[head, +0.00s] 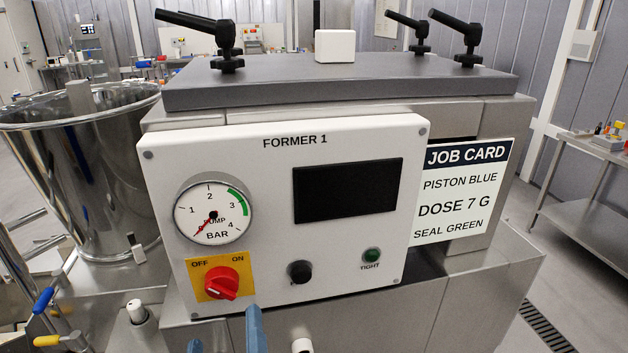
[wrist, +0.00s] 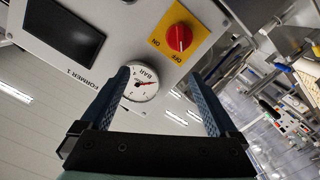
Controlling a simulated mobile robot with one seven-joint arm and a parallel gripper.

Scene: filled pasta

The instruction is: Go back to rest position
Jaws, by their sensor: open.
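My gripper (wrist: 160,82) is open, with two blue fingers spread apart and nothing between their tips. In the head view only the blue fingertips (head: 225,338) show, at the bottom edge below the white FORMER 1 panel (head: 270,160). The red rotary switch (head: 221,283) sits on a yellow OFF/ON plate at the panel's lower left. The wrist view shows the switch (wrist: 180,38) beyond the fingertips, apart from them. The rest of my arm is hidden.
The panel carries a pressure gauge (head: 213,209) with its needle near the low end, a dark display (head: 347,190), a black knob (head: 300,272) and a green lamp (head: 372,255). A steel hopper (head: 110,190) stands left. A job card (head: 462,190) is at right.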

